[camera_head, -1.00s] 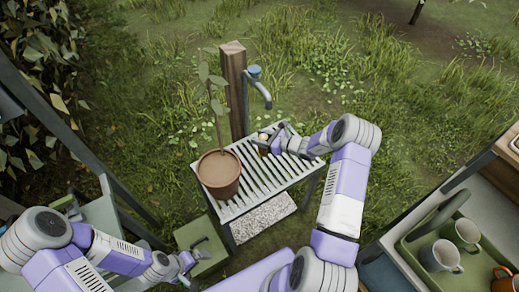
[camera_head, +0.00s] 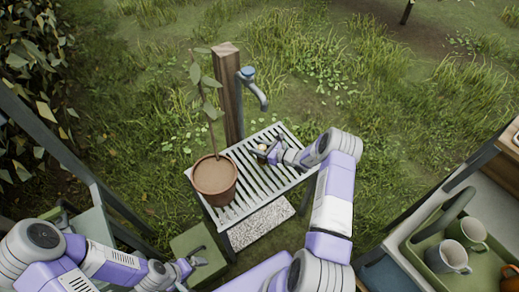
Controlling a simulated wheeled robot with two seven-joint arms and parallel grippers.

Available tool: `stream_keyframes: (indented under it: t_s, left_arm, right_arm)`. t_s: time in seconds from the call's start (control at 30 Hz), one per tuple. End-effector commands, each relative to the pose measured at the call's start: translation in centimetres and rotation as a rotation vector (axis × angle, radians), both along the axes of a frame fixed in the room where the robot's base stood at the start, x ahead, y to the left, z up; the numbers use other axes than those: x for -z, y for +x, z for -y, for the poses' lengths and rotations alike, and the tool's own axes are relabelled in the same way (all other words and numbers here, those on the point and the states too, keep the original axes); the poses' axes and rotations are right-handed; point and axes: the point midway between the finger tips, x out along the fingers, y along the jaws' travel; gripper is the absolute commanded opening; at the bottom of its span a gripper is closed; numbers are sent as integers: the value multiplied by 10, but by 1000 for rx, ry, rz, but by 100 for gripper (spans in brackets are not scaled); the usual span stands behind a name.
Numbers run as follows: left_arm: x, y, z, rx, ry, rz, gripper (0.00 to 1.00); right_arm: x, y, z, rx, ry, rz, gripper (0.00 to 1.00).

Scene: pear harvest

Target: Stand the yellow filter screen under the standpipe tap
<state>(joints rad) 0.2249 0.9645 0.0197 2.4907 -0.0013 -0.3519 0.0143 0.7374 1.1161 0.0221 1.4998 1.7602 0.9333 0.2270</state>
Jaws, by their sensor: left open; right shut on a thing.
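The standpipe tap (camera_head: 255,88) is grey with a blue top and is fixed to a wooden post (camera_head: 228,95). Its spout points down over the slatted bench (camera_head: 285,134). My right gripper (camera_head: 266,153) is low over the bench slats, in front of the spout. It is shut on a small pale-yellow thing, apparently the yellow filter screen (camera_head: 262,148). The jaws partly hide it, and I cannot tell whether it touches the slats. My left gripper (camera_head: 196,262) is open and empty, low in front of the bench near a green box.
A potted plant (camera_head: 214,180) stands on the bench's left part. The green box (camera_head: 205,247) is on the ground at front left. A green tray (camera_head: 430,255) with several mugs is on the right counter. The bench's slats right of the pot are mostly clear.

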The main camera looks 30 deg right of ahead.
Motion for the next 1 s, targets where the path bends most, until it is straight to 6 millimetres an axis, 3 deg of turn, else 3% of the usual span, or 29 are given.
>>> stream_keyframes:
  t_s: [0.2, 0.23, 0.37, 0.73, 1.0]
  left_arm:
    - [1, 0, 0, 0, 0, 0, 100]
    - [0, 0, 0, 0, 0, 0, 100]
    - [0, 0, 0, 0, 0, 0, 100]
    - [-2, 0, 0, 0, 0, 0, 100]
    - [-13, 0, 0, 0, 0, 0, 100]
  right_arm:
    - [2, -1, 0, 0, -1, -2, 8]
    - [1, -1, 0, 0, -1, -3, 48]
    - [1, -1, 0, 0, -1, -3, 68]
    - [-1, -3, 2, 1, -1, -3, 69]
    - [-17, -43, 24, 5, 0, -4, 69]
